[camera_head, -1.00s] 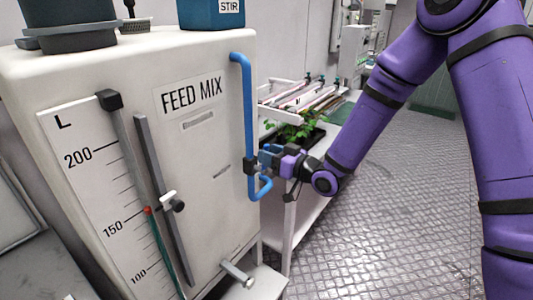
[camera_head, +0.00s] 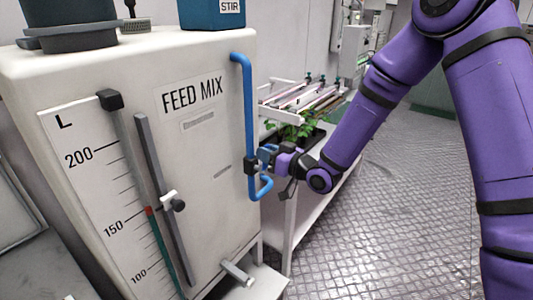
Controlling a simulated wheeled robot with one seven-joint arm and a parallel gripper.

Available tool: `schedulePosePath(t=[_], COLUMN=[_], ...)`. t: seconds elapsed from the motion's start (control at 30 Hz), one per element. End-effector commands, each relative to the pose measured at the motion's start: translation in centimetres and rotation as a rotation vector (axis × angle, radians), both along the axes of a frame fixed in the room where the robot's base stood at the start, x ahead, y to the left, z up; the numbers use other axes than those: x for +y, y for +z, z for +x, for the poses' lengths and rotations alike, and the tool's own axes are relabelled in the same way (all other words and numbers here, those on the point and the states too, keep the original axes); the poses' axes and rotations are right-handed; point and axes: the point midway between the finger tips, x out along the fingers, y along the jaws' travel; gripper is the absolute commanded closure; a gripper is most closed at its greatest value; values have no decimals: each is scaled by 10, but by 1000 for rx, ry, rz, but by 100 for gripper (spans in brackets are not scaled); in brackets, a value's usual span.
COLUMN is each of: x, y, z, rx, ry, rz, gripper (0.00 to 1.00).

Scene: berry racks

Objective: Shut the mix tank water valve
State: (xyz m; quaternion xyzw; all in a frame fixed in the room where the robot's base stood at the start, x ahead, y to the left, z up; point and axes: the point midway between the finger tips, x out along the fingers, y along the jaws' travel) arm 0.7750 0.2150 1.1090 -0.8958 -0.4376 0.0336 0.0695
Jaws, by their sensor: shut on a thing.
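The mix tank (camera_head: 215,140) is a white box labelled FEED MIX at the left. A blue water pipe (camera_head: 249,110) runs down its right edge and hooks at the bottom. The water valve (camera_head: 251,166) is a dark body on this pipe, with a blue handle (camera_head: 267,154) at its right side. My gripper (camera_head: 270,158) is at the valve, shut on the blue handle. The fingertips are small and partly hidden, so the exact grip is hard to see.
A level gauge with a red marker (camera_head: 149,211) and a white pointer (camera_head: 168,197) is on the tank front; the liquid stands near 150. A metal spout (camera_head: 237,273) sticks out low. A white rack with plants (camera_head: 300,131) stands behind my gripper. The floor at right is clear.

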Motion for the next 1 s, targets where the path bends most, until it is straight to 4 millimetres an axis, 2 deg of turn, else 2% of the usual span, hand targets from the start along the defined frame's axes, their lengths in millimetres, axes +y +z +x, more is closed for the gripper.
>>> schedulePosePath(t=[0.37, 1.0], x=[-8, -26], y=[-4, -26], z=[9, 31], rx=[156, 634], ry=[-3, -3], rz=[121, 492], gripper=[100, 100])
